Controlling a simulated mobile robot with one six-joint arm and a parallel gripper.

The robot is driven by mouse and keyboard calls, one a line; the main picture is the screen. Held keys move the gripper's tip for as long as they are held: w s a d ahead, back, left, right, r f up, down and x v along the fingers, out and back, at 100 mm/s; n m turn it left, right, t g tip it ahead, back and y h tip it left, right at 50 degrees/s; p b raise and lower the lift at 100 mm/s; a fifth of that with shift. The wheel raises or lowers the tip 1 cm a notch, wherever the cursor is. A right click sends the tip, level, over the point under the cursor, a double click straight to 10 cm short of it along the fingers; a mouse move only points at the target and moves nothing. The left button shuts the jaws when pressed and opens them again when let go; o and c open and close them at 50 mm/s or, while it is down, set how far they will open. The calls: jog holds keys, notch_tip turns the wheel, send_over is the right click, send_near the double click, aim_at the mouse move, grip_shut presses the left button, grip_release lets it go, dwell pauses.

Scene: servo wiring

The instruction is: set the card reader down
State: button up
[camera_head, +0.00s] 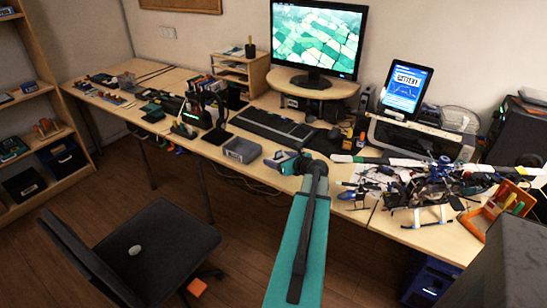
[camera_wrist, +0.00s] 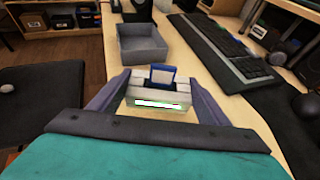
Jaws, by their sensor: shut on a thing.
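The card reader (camera_wrist: 158,98) is a small pale grey block with a lit white-green strip on its near face and a blue card (camera_wrist: 163,73) standing up from it. My gripper (camera_wrist: 159,88) is shut on it, with one purple-grey finger at each side. In the head view my gripper (camera_head: 291,161) is over the front part of the desk, and I cannot make out the reader there. The wooden desk (camera_wrist: 215,100) shows around the reader. I cannot tell whether the reader touches the desk or hangs just above it.
An empty grey bin (camera_head: 241,150) stands left of my gripper; it also shows beyond the reader in the wrist view (camera_wrist: 142,51). A black keyboard (camera_head: 274,128) lies behind. A model helicopter (camera_head: 425,180) and small parts crowd the right. A chair (camera_head: 150,250) stands in front.

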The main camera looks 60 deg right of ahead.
aim_at(273, 157)
jog(key=shift+w+d+f+p, duration=0.1)
jog(key=shift+w+d+p, duration=0.1)
jog(key=shift+w+d, duration=0.6)
jog(key=shift+w+d+f+p, duration=0.15)
jog(key=shift+w+d, duration=0.4)
jog(key=shift+w, duration=0.4)
jog(key=shift+w+d+f+p, duration=0.1)
jog(key=shift+w+d+p, duration=0.1)
jog(key=shift+w+d, duration=0.6)
jog(key=shift+a+f, duration=0.1)
jog(key=shift+a, duration=0.05)
jog(key=shift+f+p, duration=0.3)
jog(key=shift+f, duration=1.35)
jog(key=shift+f, duration=0.1)
jog(key=o, duration=1.1)
jog(key=shift+r+b+v, duration=0.15)
jog(key=shift+b+v, duration=0.3)
jog(key=shift+v, duration=2.55)
jog(key=shift+r+b+v, duration=0.1)
jog(key=shift+b+v, duration=0.3)
jog(key=shift+v, duration=2.6)
